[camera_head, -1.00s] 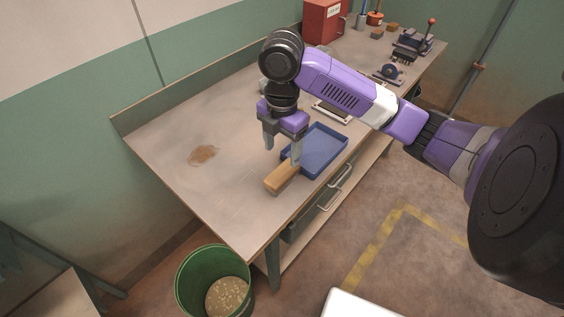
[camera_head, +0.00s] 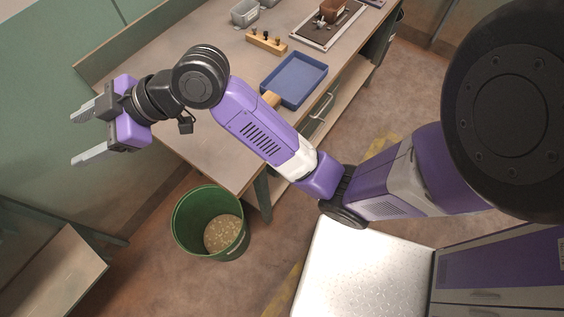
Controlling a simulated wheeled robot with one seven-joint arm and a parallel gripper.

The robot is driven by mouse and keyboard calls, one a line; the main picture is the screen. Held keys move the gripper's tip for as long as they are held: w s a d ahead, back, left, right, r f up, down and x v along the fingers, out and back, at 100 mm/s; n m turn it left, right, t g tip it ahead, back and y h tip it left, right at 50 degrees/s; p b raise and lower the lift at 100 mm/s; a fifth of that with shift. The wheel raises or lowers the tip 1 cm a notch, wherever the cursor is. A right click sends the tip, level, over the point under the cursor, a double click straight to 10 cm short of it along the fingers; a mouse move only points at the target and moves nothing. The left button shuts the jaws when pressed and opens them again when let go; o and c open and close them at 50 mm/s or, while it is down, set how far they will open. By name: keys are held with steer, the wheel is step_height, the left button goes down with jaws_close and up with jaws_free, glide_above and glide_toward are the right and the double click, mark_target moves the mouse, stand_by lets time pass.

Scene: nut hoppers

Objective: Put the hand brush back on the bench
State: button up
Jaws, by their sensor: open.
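The hand brush (camera_head: 270,98) shows as a light wooden piece on the bench (camera_head: 212,140), beside the near left corner of the blue tray. My arm hides most of it, and its bristles cannot be made out. My gripper (camera_head: 77,139) is open and empty, its two grey fingers pointing left. It is off to the left in the picture, well apart from the brush, in front of the green wall.
The blue tray (camera_head: 313,68) looks empty. A wooden block with dark knobs (camera_head: 267,43) and a grey bin (camera_head: 244,13) stand farther back. A green bucket (camera_head: 181,231) with pale contents stands on the floor. Another table (camera_head: 50,270) is at lower left.

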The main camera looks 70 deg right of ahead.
steer(key=s+a+f+m+t+h, duration=0.2)
steer(key=s+f+m+h, duration=0.1)
steer(key=s+f+m, duration=0.4)
steer(key=s+a+f+m+t+h, duration=0.1)
steer(key=s+f+m+h, duration=0.25)
steer(key=s, duration=0.65)
steer(key=s+d+n, duration=0.1)
steer(key=s+d, duration=0.2)
steer(key=s, duration=0.7)
steer(key=s+d+r+n, duration=0.1)
steer(key=s+d, duration=0.2)
steer(key=s, duration=0.7)
steer(key=shift+d+r, duration=0.3)
steer(key=shift+d, duration=0.1)
steer(key=shift+f, duration=0.1)
steer(key=shift+f+b, duration=0.6)
steer(key=shift+b, duration=0.1)
